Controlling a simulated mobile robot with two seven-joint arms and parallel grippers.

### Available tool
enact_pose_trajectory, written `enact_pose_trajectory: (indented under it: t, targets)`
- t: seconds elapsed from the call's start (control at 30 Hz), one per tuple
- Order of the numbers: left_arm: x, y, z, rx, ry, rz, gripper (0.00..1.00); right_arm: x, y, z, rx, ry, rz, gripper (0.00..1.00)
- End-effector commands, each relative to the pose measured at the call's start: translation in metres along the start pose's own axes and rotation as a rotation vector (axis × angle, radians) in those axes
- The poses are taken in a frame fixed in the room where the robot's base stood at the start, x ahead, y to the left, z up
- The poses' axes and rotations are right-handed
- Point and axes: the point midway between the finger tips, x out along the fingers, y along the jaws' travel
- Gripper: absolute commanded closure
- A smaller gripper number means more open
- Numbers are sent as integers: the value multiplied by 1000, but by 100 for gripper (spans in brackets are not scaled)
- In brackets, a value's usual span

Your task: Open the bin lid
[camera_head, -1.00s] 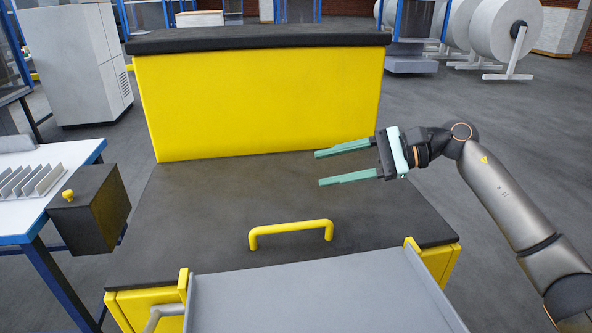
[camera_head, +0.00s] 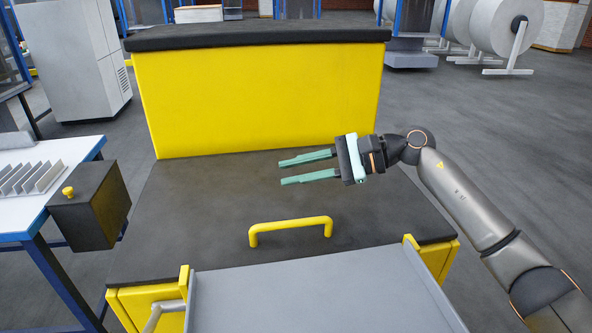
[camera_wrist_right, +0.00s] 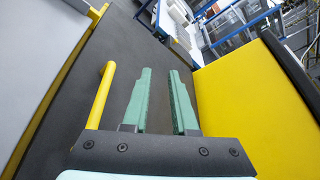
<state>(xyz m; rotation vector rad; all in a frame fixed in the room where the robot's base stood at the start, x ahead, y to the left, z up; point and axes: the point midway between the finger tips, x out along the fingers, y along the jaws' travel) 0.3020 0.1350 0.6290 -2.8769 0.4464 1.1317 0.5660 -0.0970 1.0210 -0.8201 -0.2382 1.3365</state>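The bin's black lid (camera_head: 190,230) lies flat and closed in the head view, with a yellow handle (camera_head: 290,224) near its front edge. My right gripper (camera_head: 281,171) is open and empty above the lid, behind the handle and apart from it, its green fingers pointing left. In the right wrist view the open fingers (camera_wrist_right: 160,75) have nothing between them. The yellow handle (camera_wrist_right: 101,95) stands to their left there, and the bin's yellow back panel (camera_wrist_right: 245,105) is to their right. My left gripper is not in view.
A grey tray-like surface (camera_head: 320,290) stands in front of the lid. The yellow back box (camera_head: 260,100) rises behind it. At left are a black box with a yellow knob (camera_head: 92,212) and a blue-framed white table (camera_head: 20,220).

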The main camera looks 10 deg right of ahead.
Motion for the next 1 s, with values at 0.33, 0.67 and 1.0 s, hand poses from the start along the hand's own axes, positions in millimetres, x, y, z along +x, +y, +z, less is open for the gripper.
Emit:
enact_pose_trajectory:
  t: [0.33,0.67,1.0]
  targets:
    - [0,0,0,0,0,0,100,0,0,0,0,0,0,100]
    - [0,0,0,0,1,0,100,0,0,0,0,0,0,100]
    - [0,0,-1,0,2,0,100,0,0,0,0,0,0,100]
